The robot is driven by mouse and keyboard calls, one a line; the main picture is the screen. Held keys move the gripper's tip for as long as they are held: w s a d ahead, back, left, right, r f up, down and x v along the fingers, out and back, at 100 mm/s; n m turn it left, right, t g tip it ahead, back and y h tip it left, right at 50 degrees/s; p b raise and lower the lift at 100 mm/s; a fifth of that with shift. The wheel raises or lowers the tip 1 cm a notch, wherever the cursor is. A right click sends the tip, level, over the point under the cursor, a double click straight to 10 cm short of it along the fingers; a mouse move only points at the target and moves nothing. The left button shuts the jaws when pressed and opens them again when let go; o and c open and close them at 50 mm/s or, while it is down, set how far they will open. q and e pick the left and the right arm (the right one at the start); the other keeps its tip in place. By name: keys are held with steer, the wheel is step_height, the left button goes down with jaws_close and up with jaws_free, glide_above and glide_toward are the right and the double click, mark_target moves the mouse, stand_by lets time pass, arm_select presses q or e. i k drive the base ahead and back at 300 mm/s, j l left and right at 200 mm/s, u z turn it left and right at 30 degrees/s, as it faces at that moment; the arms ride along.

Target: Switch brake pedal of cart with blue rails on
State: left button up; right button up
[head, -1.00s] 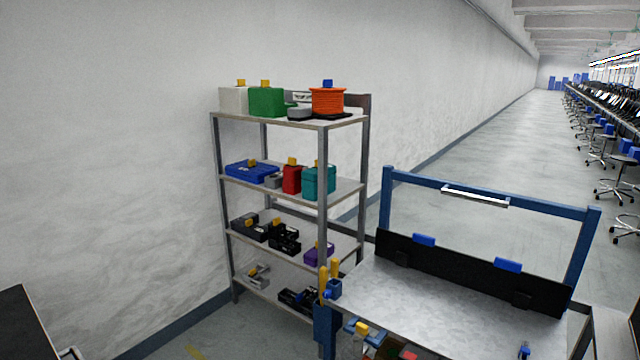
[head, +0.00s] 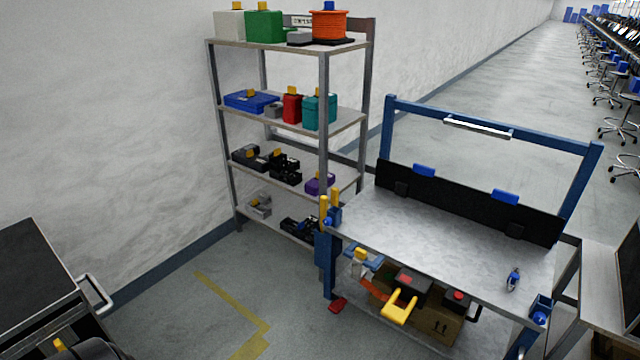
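A bench-like cart with blue rails (head: 491,137) stands on the right in the head view, with a grey metal top (head: 440,240) and a black back panel (head: 465,204). A small red pedal-like piece (head: 338,304) shows low at the foot of its left front leg, close to the floor. I cannot tell from here whether this piece is pressed or raised. The cart's other lower corners are hidden or outside the picture. Neither of my grippers is in view.
A grey shelf rack (head: 285,110) with boxes stands against the wall. A black-topped cabinet (head: 40,270) with a handle is at lower left. Open floor (head: 215,290) with a yellow line lies between. A cardboard box (head: 440,322) and a yellow-handled item (head: 399,306) are under the cart's top.

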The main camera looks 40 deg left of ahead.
mark_target(338, 305)
steer(key=u, duration=1.1)
